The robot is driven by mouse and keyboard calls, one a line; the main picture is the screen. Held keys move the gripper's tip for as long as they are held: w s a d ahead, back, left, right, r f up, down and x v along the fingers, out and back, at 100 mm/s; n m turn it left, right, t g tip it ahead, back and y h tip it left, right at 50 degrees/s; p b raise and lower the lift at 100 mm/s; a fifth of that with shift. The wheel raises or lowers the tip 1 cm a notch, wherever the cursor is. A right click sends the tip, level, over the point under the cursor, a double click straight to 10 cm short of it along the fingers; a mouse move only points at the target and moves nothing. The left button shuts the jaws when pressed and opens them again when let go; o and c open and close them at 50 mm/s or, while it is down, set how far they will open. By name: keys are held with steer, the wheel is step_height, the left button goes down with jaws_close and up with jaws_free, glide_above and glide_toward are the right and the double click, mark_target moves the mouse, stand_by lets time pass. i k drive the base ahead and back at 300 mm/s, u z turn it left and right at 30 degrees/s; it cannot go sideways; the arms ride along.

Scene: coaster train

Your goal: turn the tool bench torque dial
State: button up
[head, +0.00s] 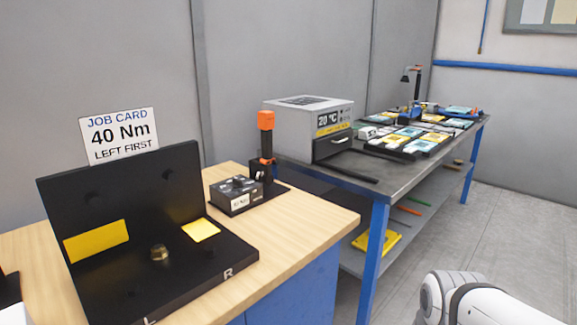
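A small dark box (247,203) sits on the wooden tool bench, right of the black fixture. A dark round dial (238,184) shows on its top, and a white label (240,202) on its front is too small to read surely. Behind it stands an upright tool (266,138) with an orange top and black lower body. A job card (120,135) reads "JOB CARD 40 Nm LEFT FIRST". My gripper is not in view; only a white link of my arm shows at the bottom right.
The black fixture (190,262) with yellow patches and a brass-coloured nut (159,253) stands at the bench front. A grey metal table (345,168) behind holds a grey box unit (308,130) reading 20 °C and several trays. The floor (500,225) at right is clear.

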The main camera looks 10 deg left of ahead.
mark_target(237, 182)
steer(key=u, duration=0.15)
steer(key=i, duration=0.85)
steer(key=u, duration=0.55)
